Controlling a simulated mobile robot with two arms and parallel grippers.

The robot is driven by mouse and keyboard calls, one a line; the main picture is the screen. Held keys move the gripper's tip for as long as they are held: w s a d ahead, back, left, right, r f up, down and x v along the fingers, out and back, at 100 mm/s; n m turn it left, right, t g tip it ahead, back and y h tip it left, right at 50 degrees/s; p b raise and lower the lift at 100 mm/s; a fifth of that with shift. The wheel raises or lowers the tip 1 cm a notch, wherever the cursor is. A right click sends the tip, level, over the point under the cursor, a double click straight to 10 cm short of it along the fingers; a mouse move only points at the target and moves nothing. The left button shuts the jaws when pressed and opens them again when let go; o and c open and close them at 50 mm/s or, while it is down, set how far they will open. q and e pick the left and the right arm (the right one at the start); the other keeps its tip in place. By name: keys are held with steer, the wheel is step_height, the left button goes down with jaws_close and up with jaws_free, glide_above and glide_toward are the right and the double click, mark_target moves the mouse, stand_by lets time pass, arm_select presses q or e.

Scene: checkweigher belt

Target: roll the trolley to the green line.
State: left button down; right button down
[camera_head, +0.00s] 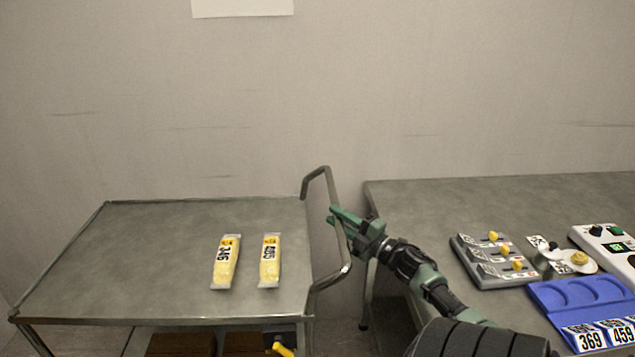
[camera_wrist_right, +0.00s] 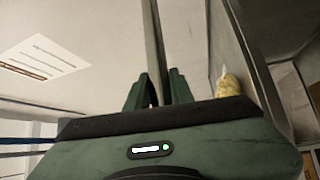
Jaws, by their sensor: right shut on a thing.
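The trolley (camera_head: 160,240) is a grey metal cart at the left in the head view, with a bent tube handle (camera_head: 333,195) at its right end. My right gripper (camera_head: 338,218) is shut on the handle bar. In the right wrist view the two green fingers (camera_wrist_right: 158,92) stand on either side of the bar (camera_wrist_right: 153,45). Two yellow packs, marked 346 (camera_head: 225,262) and 405 (camera_head: 270,260), lie on the trolley top. No green line shows in either view. My left gripper is not in view.
A grey table (camera_head: 430,205) stands right of the trolley, with a narrow gap between. It holds a lever panel (camera_head: 490,262), a blue tray (camera_head: 560,300) with number cards, and a white control box (camera_head: 605,245). A wall (camera_head: 300,100) runs behind both.

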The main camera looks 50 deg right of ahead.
steer(key=shift+s+d, duration=0.75)
steer(key=shift+s, duration=0.2)
steer(key=c, duration=1.2)
jaws_free()
steer(key=shift+w, duration=0.1)
steer(key=shift+c, duration=0.2)
steer(key=s+f, duration=0.1)
steer(key=s, duration=0.6)
steer(key=shift+s+a+b, duration=0.3)
steer(key=shift+s+b, duration=0.1)
steer(key=shift+b, duration=0.05)
